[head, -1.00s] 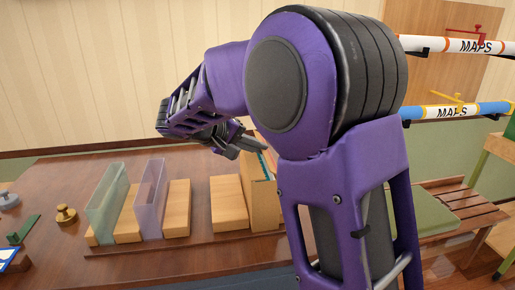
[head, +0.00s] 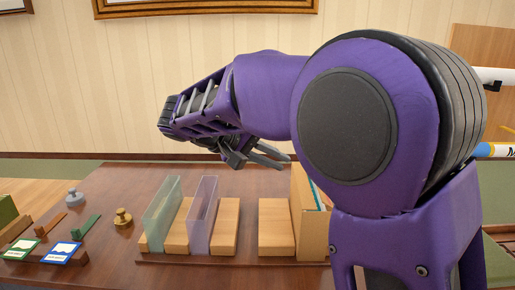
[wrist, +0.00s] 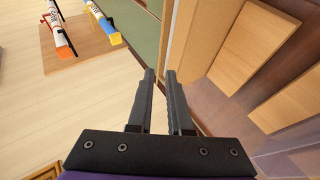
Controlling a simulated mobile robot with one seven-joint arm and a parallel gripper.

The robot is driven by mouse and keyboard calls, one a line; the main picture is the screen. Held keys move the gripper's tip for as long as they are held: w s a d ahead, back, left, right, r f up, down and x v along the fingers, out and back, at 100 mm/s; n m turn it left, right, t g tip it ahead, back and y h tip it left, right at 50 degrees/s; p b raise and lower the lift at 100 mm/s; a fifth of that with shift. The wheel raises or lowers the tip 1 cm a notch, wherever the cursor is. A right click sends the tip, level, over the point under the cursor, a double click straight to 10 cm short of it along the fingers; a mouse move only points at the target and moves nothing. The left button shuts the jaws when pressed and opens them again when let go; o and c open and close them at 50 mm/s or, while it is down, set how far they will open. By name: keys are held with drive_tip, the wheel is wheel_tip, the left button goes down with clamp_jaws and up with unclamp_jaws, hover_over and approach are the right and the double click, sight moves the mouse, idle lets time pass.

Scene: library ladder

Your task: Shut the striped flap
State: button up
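No striped flap can be made out for certain in either view. A tall wooden box or holder (head: 311,236) stands at the right of the table row, with a thin teal and white edge (head: 319,196) at its top. My arm hides its right side. My gripper (head: 287,163) is above and a little left of this holder, pointing right.
Flat wooden blocks (head: 276,228), a green clear panel (head: 161,215) and a purple clear panel (head: 203,213) stand on the table (head: 110,250). Map tubes (wrist: 103,22) show in the wrist view.

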drive_tip(key=v, duration=0.5)
drive_tip(key=shift+s+a+r+p, duration=0.15)
drive_tip(key=shift+s+a+p, duration=0.05)
drive_tip(key=shift+a+p, duration=0.1)
